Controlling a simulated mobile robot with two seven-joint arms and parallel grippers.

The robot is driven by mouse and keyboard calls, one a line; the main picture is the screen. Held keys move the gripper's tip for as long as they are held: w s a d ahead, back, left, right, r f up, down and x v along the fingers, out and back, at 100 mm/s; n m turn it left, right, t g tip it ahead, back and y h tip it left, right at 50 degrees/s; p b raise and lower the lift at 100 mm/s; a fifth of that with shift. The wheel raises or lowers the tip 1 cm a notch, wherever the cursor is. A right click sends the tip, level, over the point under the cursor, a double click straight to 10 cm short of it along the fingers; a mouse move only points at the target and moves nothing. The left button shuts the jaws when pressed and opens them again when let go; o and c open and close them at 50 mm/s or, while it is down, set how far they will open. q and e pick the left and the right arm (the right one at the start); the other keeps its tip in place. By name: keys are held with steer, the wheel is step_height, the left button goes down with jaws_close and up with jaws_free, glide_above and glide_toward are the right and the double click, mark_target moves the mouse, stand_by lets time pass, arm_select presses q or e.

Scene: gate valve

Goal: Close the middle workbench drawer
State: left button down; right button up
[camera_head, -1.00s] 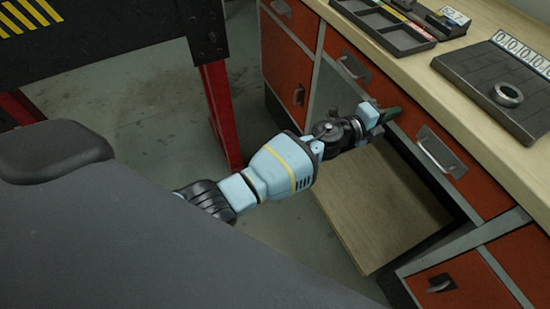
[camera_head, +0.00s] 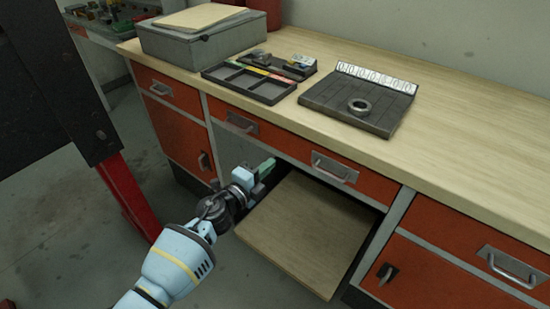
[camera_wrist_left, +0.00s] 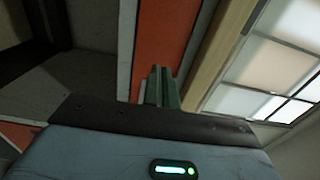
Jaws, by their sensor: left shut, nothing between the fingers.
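The middle workbench drawer (camera_head: 290,146) has a wide orange front with two metal handles, under the worktop edge. Its front looks about level with the neighbouring fronts, and I see no open drawer interior. My left gripper (camera_head: 266,169) is shut and empty, its greenish fingers close to the drawer's lower edge, between the two handles. I cannot tell whether they touch it. In the left wrist view the shut fingers (camera_wrist_left: 160,88) point toward an orange front (camera_wrist_left: 160,45) with a grey edge beside it. My right gripper is not in view.
A wooden board (camera_head: 305,230) lies low below the drawer. Orange cabinets stand at left (camera_head: 182,140) and right (camera_head: 440,280). The wooden worktop (camera_head: 450,150) carries a grey case (camera_head: 205,40), a compartment tray (camera_head: 248,82) and a dark plate with a metal ring (camera_head: 361,107). A red post (camera_head: 130,195) stands left.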

arm_select(q)
steer(key=p+v, duration=0.1)
steer(key=v, duration=0.5)
steer(key=shift+w+a+f, duration=0.1)
steer(key=shift+f, duration=0.1)
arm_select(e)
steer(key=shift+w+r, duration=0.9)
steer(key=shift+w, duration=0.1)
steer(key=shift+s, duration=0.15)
arm_select(q)
steer(key=s+a+f+n+g+y+p, duration=0.2)
steer(key=s+n, duration=0.5)
steer(key=s, duration=0.7)
steer(key=s+a+f+n+g+y+p, duration=0.2)
steer(key=s+a+f+n, duration=0.4)
steer(key=s, duration=0.8)
steer(key=s+a+f+n+g+y+p, duration=0.1)
steer(key=s+a+f+n+y, duration=0.3)
steer(key=s+n, duration=0.6)
steer(key=s+a+f+p, duration=0.1)
steer(key=s, duration=0.3)
steer(key=shift+s+g+y, duration=0.3)
steer(key=shift+s+g, duration=0.05)
steer(key=shift+g, duration=0.05)
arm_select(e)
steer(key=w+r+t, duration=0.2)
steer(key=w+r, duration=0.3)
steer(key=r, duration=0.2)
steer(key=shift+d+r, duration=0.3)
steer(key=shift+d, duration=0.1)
